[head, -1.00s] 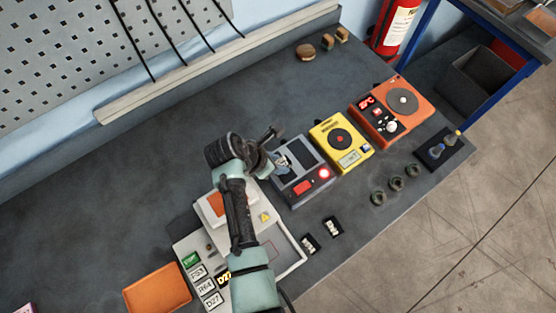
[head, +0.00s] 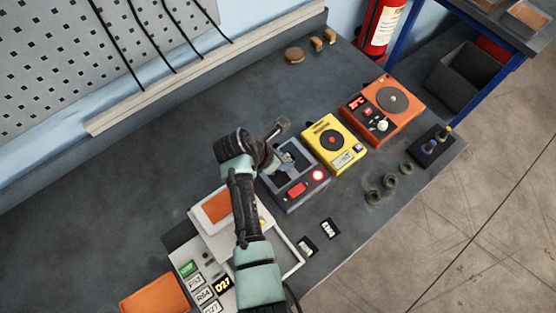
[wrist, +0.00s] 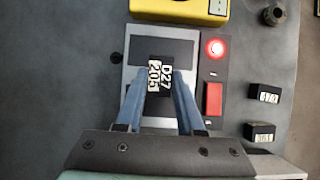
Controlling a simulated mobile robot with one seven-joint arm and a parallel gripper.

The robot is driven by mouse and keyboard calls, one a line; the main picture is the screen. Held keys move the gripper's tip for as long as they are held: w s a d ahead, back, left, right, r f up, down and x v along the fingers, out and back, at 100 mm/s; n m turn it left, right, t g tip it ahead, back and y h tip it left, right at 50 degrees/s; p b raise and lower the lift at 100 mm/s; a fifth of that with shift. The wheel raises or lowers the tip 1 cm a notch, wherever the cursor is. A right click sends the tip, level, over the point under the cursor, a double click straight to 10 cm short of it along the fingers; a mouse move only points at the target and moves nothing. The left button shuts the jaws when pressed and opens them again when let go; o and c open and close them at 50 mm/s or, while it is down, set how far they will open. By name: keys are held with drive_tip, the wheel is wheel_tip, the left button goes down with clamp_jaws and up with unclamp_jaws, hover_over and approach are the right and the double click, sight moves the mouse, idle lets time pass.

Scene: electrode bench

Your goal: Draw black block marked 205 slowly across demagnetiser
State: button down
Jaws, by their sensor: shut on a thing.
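The black block marked D27 and 205 (wrist: 160,77) is between my gripper's fingers (wrist: 157,100) in the wrist view. My gripper is shut on it. The grey demagnetiser (head: 308,184) has a red button and a glowing red lamp; it also shows below the block in the wrist view (wrist: 213,72). The block is over the edge of its dark top plate (wrist: 172,50). I cannot tell whether it touches the plate. In the head view my arm and gripper (head: 284,160) reach over the demagnetiser and the block is hard to make out.
A yellow device (head: 333,142) and an orange device (head: 382,110) stand beyond the demagnetiser. Two black blocks (head: 328,228) (head: 307,246) and several dark rings (head: 390,181) lie near the front edge. A white tray (head: 288,268) is beneath my arm. The bench's back left is clear.

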drive_tip(key=shift+w+d+b, duration=0.15)
drive_tip(key=shift+w+d, duration=0.5)
drive_tip(key=shift+d, duration=0.2)
drive_tip(key=shift+w+d+b, duration=0.15)
drive_tip(key=shift+w+d, duration=0.45)
drive_tip(key=shift+d, duration=0.2)
drive_tip(key=shift+r, duration=0.15)
drive_tip(key=shift+w+d+r+p, duration=0.15)
drive_tip(key=shift+d+r+p, duration=0.05)
drive_tip(key=shift+r+p, duration=0.95)
drive_tip(key=shift+w+d+r+p, duration=0.1)
drive_tip(key=shift+d+r+p, duration=0.1)
drive_tip(key=shift+r+p, duration=0.9)
drive_tip(key=shift+r+p, duration=2.25)
drive_tip(key=shift+p, duration=0.25)
drive_tip(key=shift+f, duration=0.1)
